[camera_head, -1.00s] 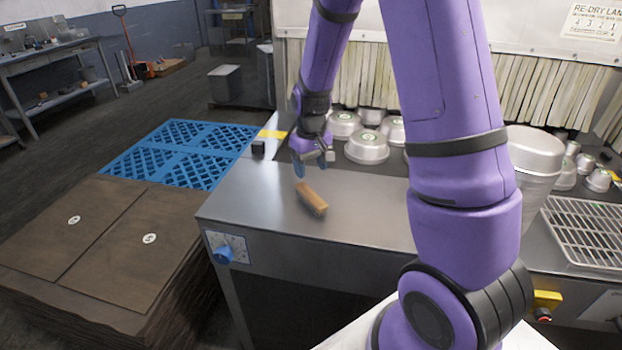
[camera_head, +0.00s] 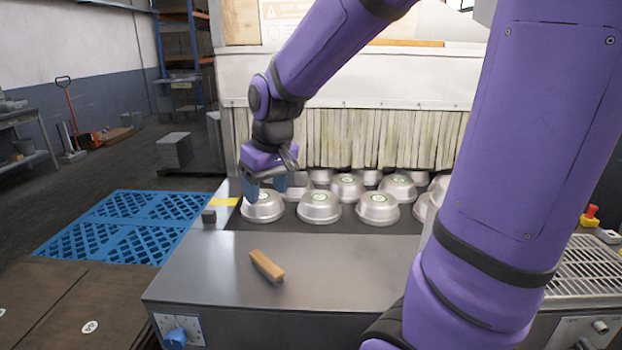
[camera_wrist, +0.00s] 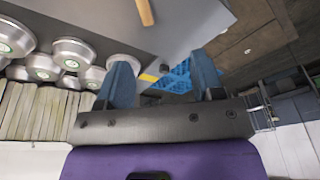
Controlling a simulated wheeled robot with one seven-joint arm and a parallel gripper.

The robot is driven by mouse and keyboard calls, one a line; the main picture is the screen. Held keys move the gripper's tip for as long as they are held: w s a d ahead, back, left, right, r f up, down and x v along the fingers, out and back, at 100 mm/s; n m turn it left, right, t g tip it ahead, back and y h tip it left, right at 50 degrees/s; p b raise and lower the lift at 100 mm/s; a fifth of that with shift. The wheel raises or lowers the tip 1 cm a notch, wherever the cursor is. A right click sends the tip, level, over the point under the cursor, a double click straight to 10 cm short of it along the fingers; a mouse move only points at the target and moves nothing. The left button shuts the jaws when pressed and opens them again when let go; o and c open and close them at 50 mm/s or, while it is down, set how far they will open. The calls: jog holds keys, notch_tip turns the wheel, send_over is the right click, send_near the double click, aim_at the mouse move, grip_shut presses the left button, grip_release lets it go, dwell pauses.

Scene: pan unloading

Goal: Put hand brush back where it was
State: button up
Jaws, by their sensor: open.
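The hand brush (camera_head: 266,265) has a light wooden body and lies on the bare steel table top (camera_head: 330,268), near its front left. Its wooden end also shows at the top of the wrist view (camera_wrist: 146,12). My gripper (camera_head: 265,190) is open and empty, with two blue fingers. In the head view it is beyond the brush, over or in front of the leftmost pans. The wrist view shows the fingers (camera_wrist: 163,85) spread apart with nothing between them.
Several upturned metal pans (camera_head: 320,207) stand behind the bare table top, before a strip curtain (camera_head: 345,137). A small black block (camera_head: 209,216) sits at the left edge. A blue pallet (camera_head: 130,225) and brown stacked boards (camera_head: 50,300) are left of the table. A wire rack (camera_head: 588,262) is at right.

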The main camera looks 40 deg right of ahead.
jog(key=s+a+r+t, duration=0.1)
jog(key=s+r, duration=0.3)
jog(key=s, duration=0.4)
jog(key=s+a+r+t, duration=0.1)
jog(key=s+r, duration=0.2)
jog(key=s, duration=0.4)
jog(key=shift+s+a+r+t, duration=0.3)
jog(key=shift+s+r, duration=0.05)
dwell(0.4)
